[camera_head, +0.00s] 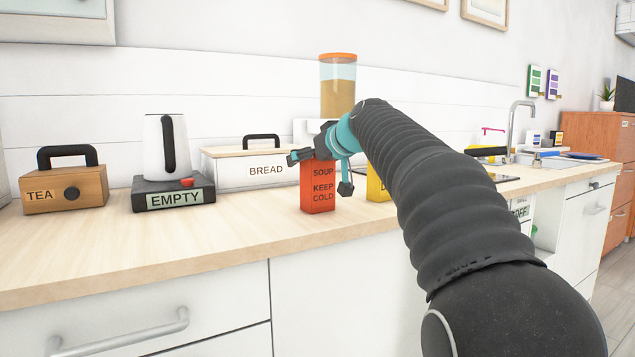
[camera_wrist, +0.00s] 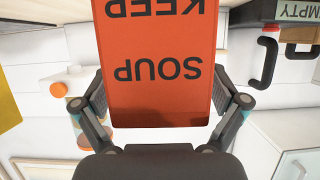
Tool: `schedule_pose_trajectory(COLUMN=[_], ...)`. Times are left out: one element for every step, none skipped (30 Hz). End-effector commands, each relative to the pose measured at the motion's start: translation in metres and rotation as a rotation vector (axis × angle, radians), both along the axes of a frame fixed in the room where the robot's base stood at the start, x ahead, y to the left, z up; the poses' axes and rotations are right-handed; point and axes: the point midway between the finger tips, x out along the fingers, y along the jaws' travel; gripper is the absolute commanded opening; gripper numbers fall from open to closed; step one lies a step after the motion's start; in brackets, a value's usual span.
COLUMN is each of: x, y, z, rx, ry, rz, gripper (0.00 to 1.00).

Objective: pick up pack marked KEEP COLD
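The red-orange pack (camera_head: 318,189) marked SOUP KEEP COLD stands upright on the wooden counter (camera_head: 230,237). It fills the upper middle of the wrist view (camera_wrist: 155,100), where its lettering appears upside down and only SOUP and KEEP show. My gripper (camera_head: 319,172) is open at the pack's upper part, with one finger to each side in the head view. In the wrist view the fingertips (camera_wrist: 160,82) appear close beside the pack's two edges. I cannot tell whether they touch it.
A yellow pack (camera_head: 376,187) stands to the right, partly hidden by my arm. A bread box (camera_head: 250,172), a kettle on a base marked EMPTY (camera_head: 174,199) and a tea box (camera_head: 64,190) stand to the left. An orange-lidded jar (camera_head: 338,88) is behind. The front counter is clear.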

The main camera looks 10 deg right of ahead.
Motion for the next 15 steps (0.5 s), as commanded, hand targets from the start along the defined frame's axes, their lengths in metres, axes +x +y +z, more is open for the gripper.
schedule_pose_trajectory(x=[-0.0001, 0.0, -0.0001, -0.0002, -0.0002, -0.0001, -0.0002, -0.0001, -0.0001, 0.0, 0.0, 0.0, 0.0, 0.0001, 0.0001], y=[0.0, -0.0001, 0.0, -0.0001, -0.0001, 0.0, -0.0001, 0.0, -0.0001, -0.0001, -0.0001, 0.0, 0.0, -0.0001, 0.0], z=[-0.0002, -0.0002, -0.0003, -0.0002, -0.0002, -0.0004, -0.0005, -0.0005, -0.0006, -0.0007, -0.0009, -0.001, -0.0011, -0.0012, -0.0013], rx=[0.0, 0.0, 0.0, 0.0, 0.0, 0.0, 0.0, 0.0, 0.0, 0.0, -0.001, 0.0, 0.0, 0.0, 0.0], ry=[0.0, 0.0, 0.0, 0.0, 0.001, 0.001, 0.001, 0.001, 0.001, 0.001, 0.002, 0.002, 0.002, 0.002, 0.002], rz=[0.0, 0.0, 0.0, 0.0, 0.0, 0.0, 0.0, 0.0, 0.0, 0.0, 0.0, 0.001, 0.001, 0.001, 0.001], gripper=[0.87, 0.79, 0.69, 0.62, 0.54, 0.44, 0.37, 0.29, 0.21, 0.21, 0.21, 0.2, 0.2, 0.2, 0.2])
